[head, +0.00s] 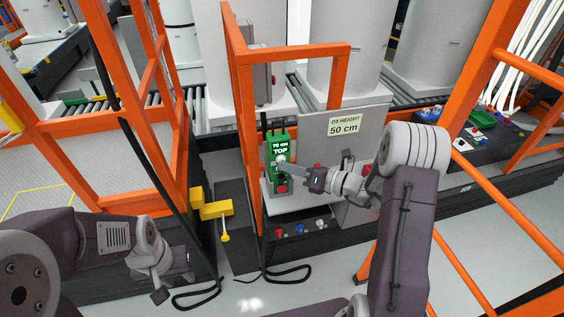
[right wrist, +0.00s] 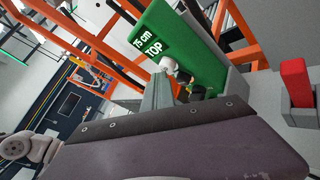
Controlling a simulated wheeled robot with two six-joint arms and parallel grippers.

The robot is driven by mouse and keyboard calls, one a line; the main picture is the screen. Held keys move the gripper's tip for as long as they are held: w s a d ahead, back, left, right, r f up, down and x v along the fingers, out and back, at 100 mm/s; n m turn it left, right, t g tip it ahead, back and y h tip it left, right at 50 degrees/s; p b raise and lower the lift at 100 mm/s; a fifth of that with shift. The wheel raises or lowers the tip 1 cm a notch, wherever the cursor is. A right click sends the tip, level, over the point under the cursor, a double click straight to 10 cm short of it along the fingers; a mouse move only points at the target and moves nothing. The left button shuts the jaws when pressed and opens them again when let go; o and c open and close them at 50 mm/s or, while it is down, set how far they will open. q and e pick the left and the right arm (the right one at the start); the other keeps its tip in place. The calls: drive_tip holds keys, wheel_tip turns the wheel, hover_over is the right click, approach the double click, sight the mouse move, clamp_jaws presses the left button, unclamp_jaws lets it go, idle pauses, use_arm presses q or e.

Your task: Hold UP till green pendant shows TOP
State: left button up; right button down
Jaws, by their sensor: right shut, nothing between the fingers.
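The green pendant (head: 279,145) stands upright on a grey ledge inside the orange frame, and its display reads "75 cm TOP". The same text shows on the pendant in the right wrist view (right wrist: 190,42). A round white button (right wrist: 168,65) sits on its face below the text. My right gripper (head: 284,161) is shut and empty, its tips at the white button; they appear to touch it. The right wrist view shows the closed fingers (right wrist: 160,90) pointing at that button. My left gripper (head: 163,287) hangs low at the left, away from the pendant; its jaws are unclear.
A sign (head: 344,124) reading "D3 HEIGHT 50 cm" is on the grey panel behind my right wrist. Orange bars (head: 245,150) rise beside the pendant.

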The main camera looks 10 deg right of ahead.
drive_tip(key=shift+s, duration=0.75)
drive_tip(key=shift+s, duration=0.1)
drive_tip(key=s, duration=0.4)
drive_tip(key=shift+s+d, duration=0.1)
drive_tip(key=shift+s, duration=0.3)
